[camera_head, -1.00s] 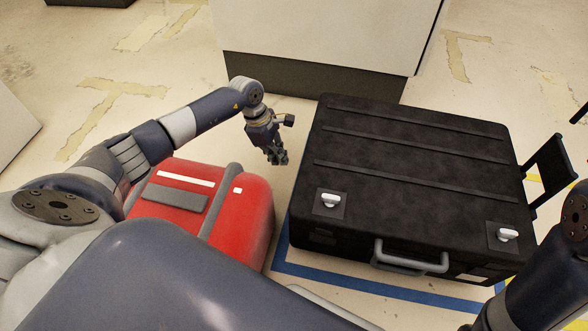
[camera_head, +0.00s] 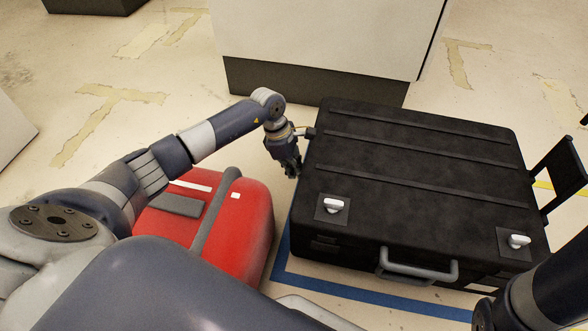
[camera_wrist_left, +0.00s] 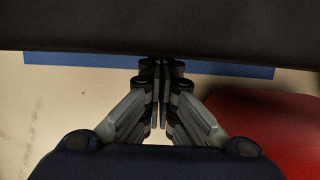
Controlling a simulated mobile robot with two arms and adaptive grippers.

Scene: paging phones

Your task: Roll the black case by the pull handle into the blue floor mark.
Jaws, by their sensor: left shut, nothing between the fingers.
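The black case (camera_head: 405,180) lies flat on the floor, with two white latches and a grey carry handle (camera_head: 420,268) on its near side. A black pull handle (camera_head: 562,175) sticks out at its right end. The blue floor mark (camera_head: 370,297) shows as a line along the case's near and left sides; the case hides the rest. My left gripper (camera_head: 292,170) is shut and empty at the case's left side. In the left wrist view its fingertips (camera_wrist_left: 162,65) are at the dark case wall; I cannot tell if they touch. My right gripper is not in view; only its arm shows.
A red case (camera_head: 240,225) stands left of the black case, under my left arm. A large white block with a dark base (camera_head: 315,85) stands close behind the black case. Open floor lies at the far left, and yellow marking shows past the pull handle.

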